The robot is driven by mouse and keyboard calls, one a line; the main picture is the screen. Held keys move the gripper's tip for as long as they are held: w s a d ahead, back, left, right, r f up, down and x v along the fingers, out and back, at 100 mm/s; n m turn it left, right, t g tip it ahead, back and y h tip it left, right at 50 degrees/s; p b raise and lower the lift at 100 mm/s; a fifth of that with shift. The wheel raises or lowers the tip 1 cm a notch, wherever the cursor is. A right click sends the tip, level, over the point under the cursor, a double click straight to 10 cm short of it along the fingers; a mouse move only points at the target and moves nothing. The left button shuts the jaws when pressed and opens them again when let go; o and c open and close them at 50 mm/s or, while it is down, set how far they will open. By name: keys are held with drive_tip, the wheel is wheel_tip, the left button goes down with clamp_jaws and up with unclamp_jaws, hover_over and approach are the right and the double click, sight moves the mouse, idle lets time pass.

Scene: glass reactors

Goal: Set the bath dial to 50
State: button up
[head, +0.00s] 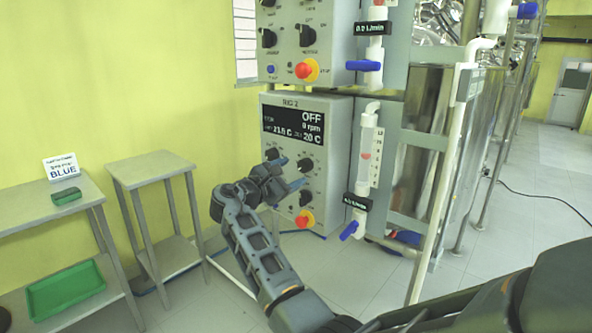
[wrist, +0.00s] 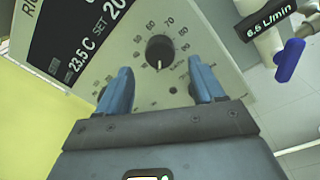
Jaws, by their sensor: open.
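The control box (head: 322,112) marked RIG 2 has a dark display (head: 292,125) reading OFF, 0 rpm and a 20 C value. In the wrist view, the display (wrist: 75,35) is cut off and shows a temperature beside SET. A round black dial (wrist: 159,50) with a printed number scale, including 50 to 80, sits on the panel. A small pale mark shows at its lower edge. My gripper (head: 290,173) is in front of the panel. In the wrist view, my gripper (wrist: 163,82) is open, its blue fingers either side of and below the dial, apparently not touching it.
A red stop button (head: 304,219) is low on the box. A flow tube with a blue valve (head: 350,230) stands just right of it. Another control box (head: 305,45) is above.

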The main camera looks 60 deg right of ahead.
sight(302, 168)
drive_tip(key=shift+s+d, duration=0.2)
drive_tip(key=shift+d, duration=0.7)
drive_tip(key=shift+s+d, duration=0.15)
drive_tip(key=shift+d, duration=0.7)
drive_tip(key=c, duration=1.1)
drive_tip(key=shift+o, duration=0.2)
drive_tip(key=shift+f+m, duration=0.1)
drive_tip(key=shift+m, duration=0.2)
